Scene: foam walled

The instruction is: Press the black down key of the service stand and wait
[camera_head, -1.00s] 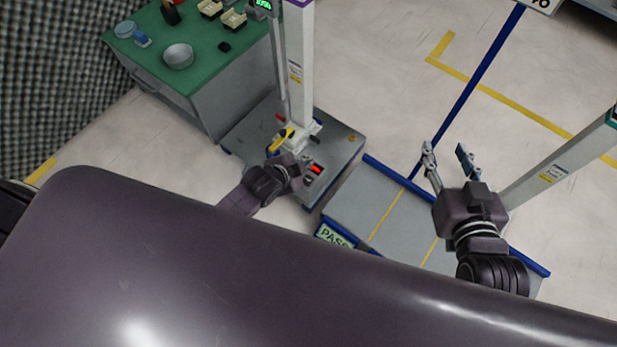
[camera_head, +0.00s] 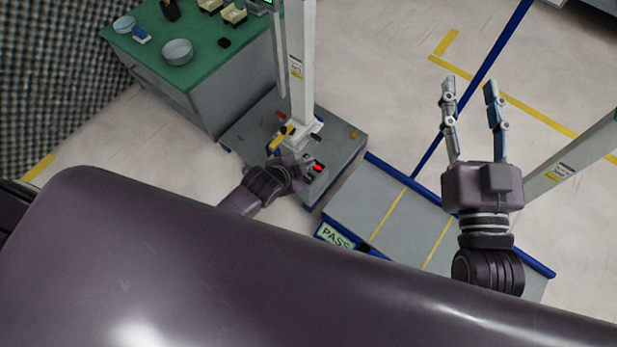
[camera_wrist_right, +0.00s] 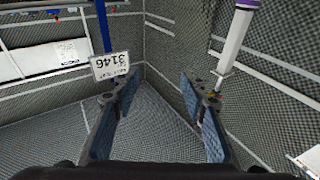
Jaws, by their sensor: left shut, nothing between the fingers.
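The service stand (camera_head: 342,148) is a grey box with a white column (camera_head: 300,65) rising from it. A small key box with a bright red key (camera_head: 318,168) sits on its near side. I cannot clearly make out the black down key; my left gripper covers part of that area. My left gripper (camera_head: 297,160) is shut and empty, right beside the key box on its left; whether it touches a key I cannot tell. My right gripper (camera_head: 469,88) is open and empty, right of the stand above the floor. Its spread fingers also show in the right wrist view (camera_wrist_right: 160,90).
A green-topped bench (camera_head: 205,62) with bowls and small trays stands behind left. A grey platform with blue edges (camera_head: 395,205) and a PASS sign (camera_head: 336,236) lies right of the stand. A white post (camera_head: 580,160) stands at right. Open floor (camera_head: 390,80) lies behind.

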